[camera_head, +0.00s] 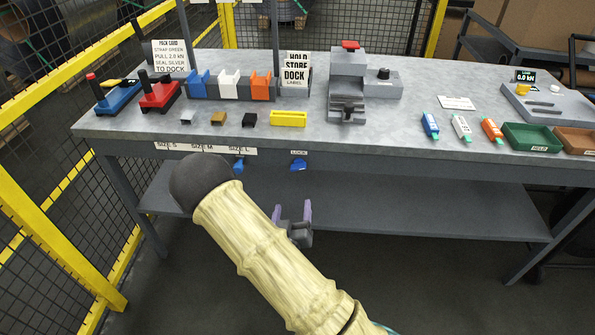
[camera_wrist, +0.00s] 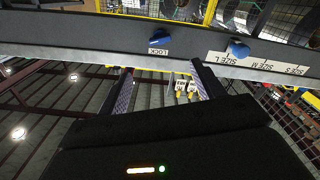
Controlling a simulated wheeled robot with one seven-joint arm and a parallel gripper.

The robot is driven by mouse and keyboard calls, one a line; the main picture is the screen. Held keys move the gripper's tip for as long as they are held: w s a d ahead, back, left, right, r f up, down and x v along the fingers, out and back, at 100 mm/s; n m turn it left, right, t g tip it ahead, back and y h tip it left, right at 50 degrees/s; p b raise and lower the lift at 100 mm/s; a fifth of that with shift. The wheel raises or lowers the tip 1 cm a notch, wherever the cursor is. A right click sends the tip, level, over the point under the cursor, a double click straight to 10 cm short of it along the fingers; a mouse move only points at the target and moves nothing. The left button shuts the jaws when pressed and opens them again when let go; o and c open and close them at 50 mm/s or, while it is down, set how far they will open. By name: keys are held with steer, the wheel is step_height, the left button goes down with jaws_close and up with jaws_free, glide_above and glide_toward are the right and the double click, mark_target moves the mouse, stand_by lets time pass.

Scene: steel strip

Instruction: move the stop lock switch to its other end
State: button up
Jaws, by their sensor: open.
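The stop lock switch is a blue knob (camera_head: 299,166) on the bench's front edge, just under a white LOCK label (camera_head: 298,153). In the wrist view the blue knob (camera_wrist: 160,37) and its LOCK label (camera_wrist: 159,52) lie beyond the fingertips, roughly centred between them. Which end the switch is at is too small to tell. My gripper (camera_head: 292,211) is open and empty, below and in front of the bench edge, apart from the switch. Its two fingers (camera_wrist: 161,73) also show in the wrist view.
A second blue knob (camera_head: 238,166) sits left of the switch, by the SIZE strip (camera_head: 205,149). The bench top (camera_head: 390,135) bears stands, blocks and trays. A lower shelf (camera_head: 420,217) runs beneath. A yellow-framed mesh fence (camera_head: 60,245) stands at left.

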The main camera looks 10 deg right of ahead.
mark_target(298, 170)
steer(key=p+x, duration=0.1)
steer(key=x, duration=1.4)
steer(key=shift+w+d, duration=0.1)
steer(key=shift+w, duration=0.15)
steer(key=shift+f, duration=0.1)
steer(key=c, duration=1)
